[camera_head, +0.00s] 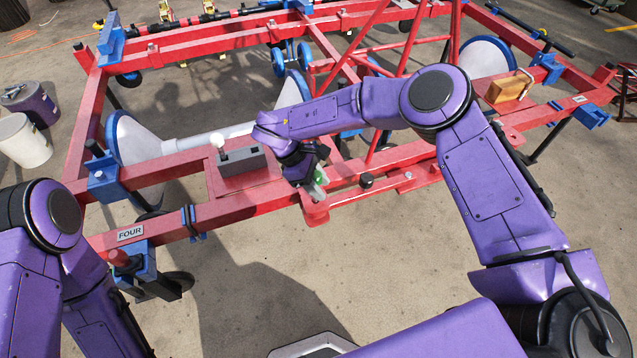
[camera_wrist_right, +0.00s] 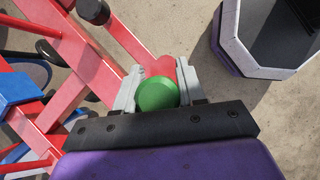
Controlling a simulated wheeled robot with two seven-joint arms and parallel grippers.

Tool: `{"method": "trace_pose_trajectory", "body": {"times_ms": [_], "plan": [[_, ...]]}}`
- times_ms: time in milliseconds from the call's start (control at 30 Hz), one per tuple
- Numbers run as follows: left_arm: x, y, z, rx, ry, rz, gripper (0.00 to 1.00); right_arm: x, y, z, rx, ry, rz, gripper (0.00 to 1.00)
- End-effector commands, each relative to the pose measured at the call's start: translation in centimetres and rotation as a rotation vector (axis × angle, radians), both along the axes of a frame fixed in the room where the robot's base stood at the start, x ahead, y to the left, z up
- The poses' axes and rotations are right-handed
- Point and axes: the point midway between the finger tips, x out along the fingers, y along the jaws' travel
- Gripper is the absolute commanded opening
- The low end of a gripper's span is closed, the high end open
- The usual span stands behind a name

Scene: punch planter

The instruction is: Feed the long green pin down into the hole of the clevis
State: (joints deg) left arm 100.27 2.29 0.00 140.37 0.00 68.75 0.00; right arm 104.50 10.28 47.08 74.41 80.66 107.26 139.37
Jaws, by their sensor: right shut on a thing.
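My right gripper (camera_head: 318,186) is shut on the green pin (camera_head: 320,180) at the front red beam. In the right wrist view, the pin's round green head (camera_wrist_right: 157,94) sits between the two grey fingers of the right gripper (camera_wrist_right: 157,88). The pin's shank is hidden below its head. The red clevis (camera_head: 315,214) sticks out from the front beam just below the gripper; its red end also shows beyond the pin in the right wrist view (camera_wrist_right: 160,65). The hole is hidden, so I cannot tell whether the pin's tip is in it. My left gripper is out of view.
The red frame (camera_head: 240,205) spans the scene, with blue brackets and white discs. A grey block with a white-knobbed lever (camera_head: 240,161) stands left of the gripper. A black knob (camera_head: 366,180) is close on the right. The concrete floor in front is clear.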

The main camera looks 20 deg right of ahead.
Motion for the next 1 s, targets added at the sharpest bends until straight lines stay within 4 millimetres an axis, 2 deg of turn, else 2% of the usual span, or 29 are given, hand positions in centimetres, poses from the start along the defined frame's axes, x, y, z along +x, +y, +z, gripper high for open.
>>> {"method": "trace_pose_trajectory", "body": {"times_ms": [1000], "plan": [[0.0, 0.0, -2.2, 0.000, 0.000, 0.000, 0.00, 0.0, 0.0, -2.7, 0.000, 0.000, 0.000, 0.02]]}}
